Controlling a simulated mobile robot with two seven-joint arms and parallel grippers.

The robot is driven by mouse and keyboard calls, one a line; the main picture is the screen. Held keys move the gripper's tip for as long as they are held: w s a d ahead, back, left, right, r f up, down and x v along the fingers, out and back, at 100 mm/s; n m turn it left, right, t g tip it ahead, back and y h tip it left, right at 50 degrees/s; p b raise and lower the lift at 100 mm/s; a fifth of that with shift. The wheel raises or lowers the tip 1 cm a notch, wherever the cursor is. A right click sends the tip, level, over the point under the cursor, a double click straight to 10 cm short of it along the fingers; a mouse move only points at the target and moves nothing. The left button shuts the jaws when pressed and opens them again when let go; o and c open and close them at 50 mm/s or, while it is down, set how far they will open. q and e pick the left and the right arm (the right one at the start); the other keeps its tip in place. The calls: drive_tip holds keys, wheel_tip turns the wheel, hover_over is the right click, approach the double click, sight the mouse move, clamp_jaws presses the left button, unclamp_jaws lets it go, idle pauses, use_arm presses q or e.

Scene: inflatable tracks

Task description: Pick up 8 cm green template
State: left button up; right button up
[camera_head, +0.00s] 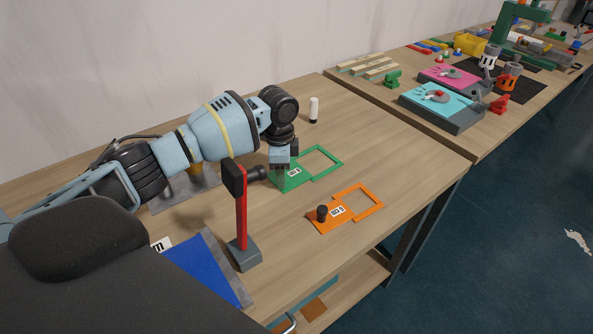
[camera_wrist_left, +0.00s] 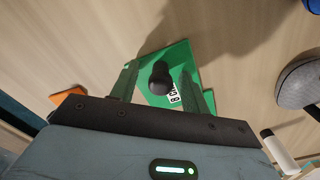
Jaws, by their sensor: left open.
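The green template (camera_head: 291,185) lies flat on the bench, with a square frame at its far end and a white label. It also shows in the left wrist view (camera_wrist_left: 178,54), with a black knob (camera_wrist_left: 160,76) standing on it and "8 C" readable on the label. My left gripper (camera_head: 282,160) is over the knob end of the template and hides the knob in the head view. In the left wrist view my left gripper (camera_wrist_left: 162,92) is open, its two fingers on either side of the knob. Whether the fingers touch it I cannot tell. My right gripper is not in view.
An orange template (camera_head: 330,226) with a black knob lies nearer the bench's front edge. A red-and-black upright tool (camera_head: 241,215) stands left of it. A white cylinder (camera_head: 314,109) stands behind the green template. A blue sheet (camera_head: 203,268) lies at front left.

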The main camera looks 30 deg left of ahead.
use_arm(q)
drive_tip(key=shift+c, duration=0.5)
clamp_jaws()
drive_tip(key=shift+r, duration=0.1)
wheel_tip(320, 180, up, 10)
drive_tip(key=shift+f+p, duration=0.1)
drive_tip(key=shift+p, duration=0.25)
